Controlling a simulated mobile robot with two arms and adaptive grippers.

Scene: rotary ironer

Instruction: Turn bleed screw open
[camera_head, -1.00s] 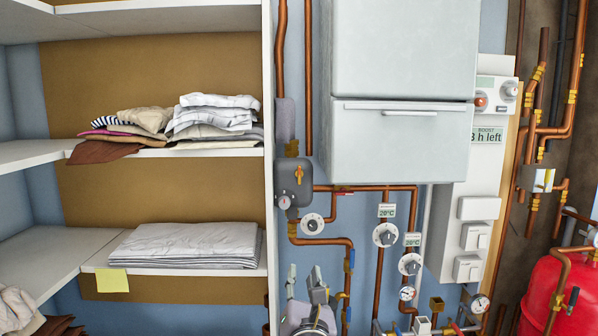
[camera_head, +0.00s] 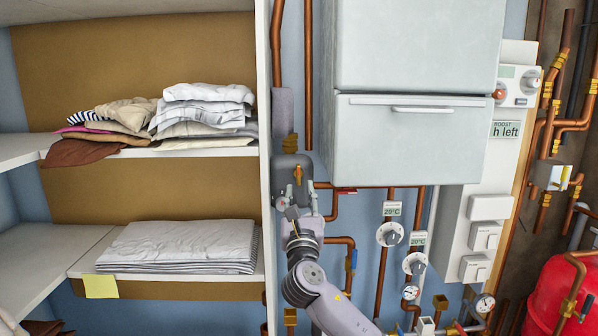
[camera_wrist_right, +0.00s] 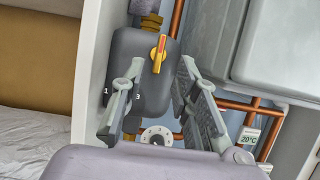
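A grey box-shaped unit (camera_head: 291,168) is fixed on the copper pipework beside the shelf's side panel. It carries an orange-and-yellow handle (camera_head: 298,174), which looks upright and slightly tilted in the right wrist view (camera_wrist_right: 159,54). No part is labelled as the bleed screw, so I cannot tell for sure that this handle is it. My right gripper (camera_head: 298,206) is at the unit's lower part, below the handle. Its fingers are apart and empty in the right wrist view (camera_wrist_right: 161,72), either side of the unit's front; contact cannot be told. My left gripper is not in view.
A white dial (camera_wrist_right: 157,137) sits low between my fingers in the right wrist view. A white cabinet (camera_head: 415,140) juts out to the right. Shelves with folded laundry (camera_head: 180,244) stand left. Copper pipes, grey dials (camera_head: 390,234) and a red tank (camera_head: 560,295) are lower right.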

